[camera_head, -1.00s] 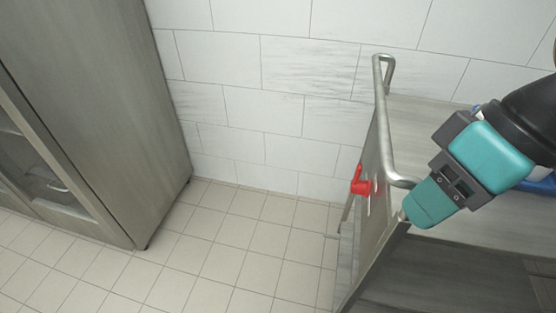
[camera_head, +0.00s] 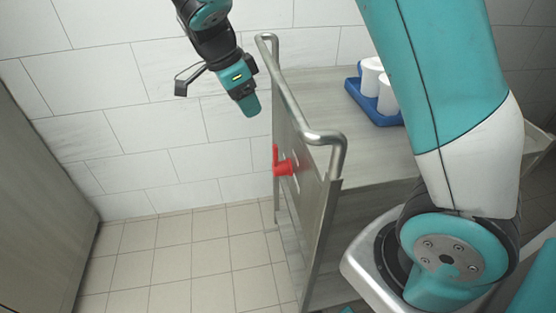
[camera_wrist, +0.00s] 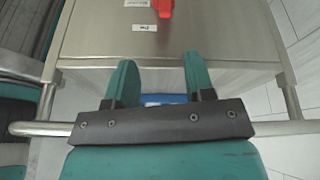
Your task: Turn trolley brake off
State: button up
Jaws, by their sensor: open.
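The red brake lever (camera_head: 283,166) is on the end panel of the grey trolley (camera_head: 308,205), below its metal handle rail. Its arm points upward in the head view. In the wrist view the red lever (camera_wrist: 165,8) is cut off by the top edge, with two small white labels near it. My gripper (camera_head: 250,107) is up and to the left of the lever, apart from it, in front of the wall. In the wrist view its two teal fingers (camera_wrist: 158,65) are spread with nothing gripped; the lever lies beyond the fingertips.
The trolley's handle rail (camera_head: 291,100) stands out along its end; it also crosses the wrist view (camera_wrist: 40,129). A blue tray (camera_head: 372,112) with white cups (camera_head: 372,76) sits on the trolley top. A grey cabinet (camera_head: 40,220) stands at left. The tiled floor between is clear.

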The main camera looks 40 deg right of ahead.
aim_at(275, 160)
jog(key=s+d+f+m, duration=0.1)
jog(key=d+f, duration=0.2)
jog(key=f, duration=0.5)
jog(key=d+f+m, duration=0.1)
jog(key=d+f, duration=0.3)
jog(key=f, duration=0.5)
jog(key=shift+s+f+m+b, duration=0.15)
jog(key=shift+s+m+b, duration=0.15)
jog(key=shift+s, duration=0.05)
grip_shut()
